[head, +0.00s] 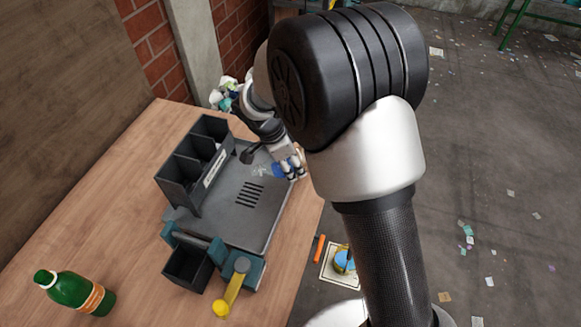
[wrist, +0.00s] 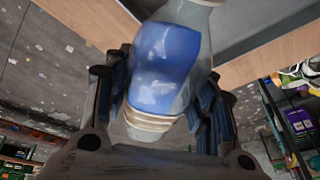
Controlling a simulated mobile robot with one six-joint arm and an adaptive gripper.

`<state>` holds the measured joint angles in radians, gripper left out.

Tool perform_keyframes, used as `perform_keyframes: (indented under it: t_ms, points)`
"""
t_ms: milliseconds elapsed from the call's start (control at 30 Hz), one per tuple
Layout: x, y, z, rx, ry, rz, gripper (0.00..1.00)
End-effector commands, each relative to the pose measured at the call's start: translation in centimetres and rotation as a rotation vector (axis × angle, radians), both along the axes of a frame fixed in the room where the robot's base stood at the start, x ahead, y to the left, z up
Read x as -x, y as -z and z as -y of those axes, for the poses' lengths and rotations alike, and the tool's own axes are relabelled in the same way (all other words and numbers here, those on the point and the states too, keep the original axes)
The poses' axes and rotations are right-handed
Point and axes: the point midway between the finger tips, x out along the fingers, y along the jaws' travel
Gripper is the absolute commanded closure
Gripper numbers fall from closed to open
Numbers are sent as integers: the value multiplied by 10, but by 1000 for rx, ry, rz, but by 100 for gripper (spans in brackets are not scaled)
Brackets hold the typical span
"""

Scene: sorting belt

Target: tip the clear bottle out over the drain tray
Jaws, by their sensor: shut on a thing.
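The clear bottle (wrist: 165,65) has a blue label and is between the fingers of my gripper (wrist: 165,120) in the wrist view. In the head view my gripper (head: 293,167) is shut on it, at the far right side of the grey drain tray (head: 225,222). The bottle's clear part (head: 261,170) points left over the tray, and the bottle looks tilted well over. The slotted drain is in the tray's middle, nearer the camera than the bottle. I cannot tell whether anything is flowing out. The fingers partly hide the bottle.
A dark bin with several compartments (head: 172,180) stands along the tray's left side. A small dark bin (head: 187,270) and a lever with a yellow knob (head: 221,308) are at the near end. A green bottle (head: 75,291) lies on the wooden table (head: 130,215).

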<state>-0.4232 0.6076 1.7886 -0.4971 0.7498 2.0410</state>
Motion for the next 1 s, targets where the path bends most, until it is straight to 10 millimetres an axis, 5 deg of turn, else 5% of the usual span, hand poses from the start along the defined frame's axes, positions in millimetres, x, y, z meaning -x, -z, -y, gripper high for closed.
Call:
perform_keyframes:
  t_ms: [233, 500, 1000]
  points:
    - [-1, 13, -1, 161, -5, 61, 76]
    - [1, -17, -6, 384, -4, 140, 76]
    - [2, -25, -7, 461, 1, 167, 76]
